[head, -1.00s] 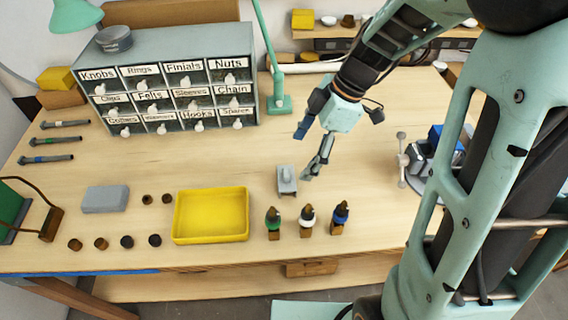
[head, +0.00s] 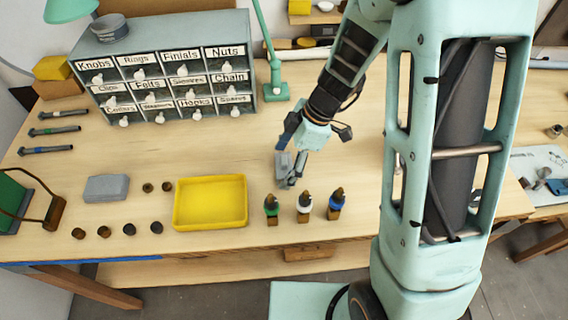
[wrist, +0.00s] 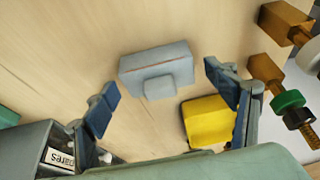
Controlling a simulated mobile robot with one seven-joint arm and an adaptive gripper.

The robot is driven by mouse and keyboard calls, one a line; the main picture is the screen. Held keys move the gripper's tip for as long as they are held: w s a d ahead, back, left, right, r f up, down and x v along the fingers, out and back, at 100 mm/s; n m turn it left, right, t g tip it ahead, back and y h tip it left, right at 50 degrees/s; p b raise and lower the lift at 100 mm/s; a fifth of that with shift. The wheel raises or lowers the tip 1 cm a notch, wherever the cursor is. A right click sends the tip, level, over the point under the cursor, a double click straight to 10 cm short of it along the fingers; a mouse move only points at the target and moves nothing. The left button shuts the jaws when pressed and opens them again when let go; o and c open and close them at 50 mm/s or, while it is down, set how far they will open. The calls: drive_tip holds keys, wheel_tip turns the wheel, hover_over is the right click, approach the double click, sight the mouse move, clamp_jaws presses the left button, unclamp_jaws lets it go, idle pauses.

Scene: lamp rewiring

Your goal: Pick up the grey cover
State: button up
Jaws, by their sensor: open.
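The grey cover (head: 282,166) is a small grey block with a raised knob, resting on the wooden bench between the yellow tray and the drip bottles. In the wrist view the cover (wrist: 140,70) lies near the middle, its knob facing me. My gripper (head: 289,162) is over the cover in the head view and partly hides it. In the wrist view my gripper (wrist: 162,84) is open, with one blue-padded finger on each side of the cover's outline. Nothing is held. The height gap between fingertips and cover is hard to tell.
The yellow tray (head: 211,225) stands left of the cover. A labelled drawer cabinet (head: 165,55) and green lamp base (head: 276,91) are behind. A plain grey block (head: 106,188) lies at left.

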drive_tip(key=shift+c, duration=0.4)
drive_tip(key=c, duration=1.2)
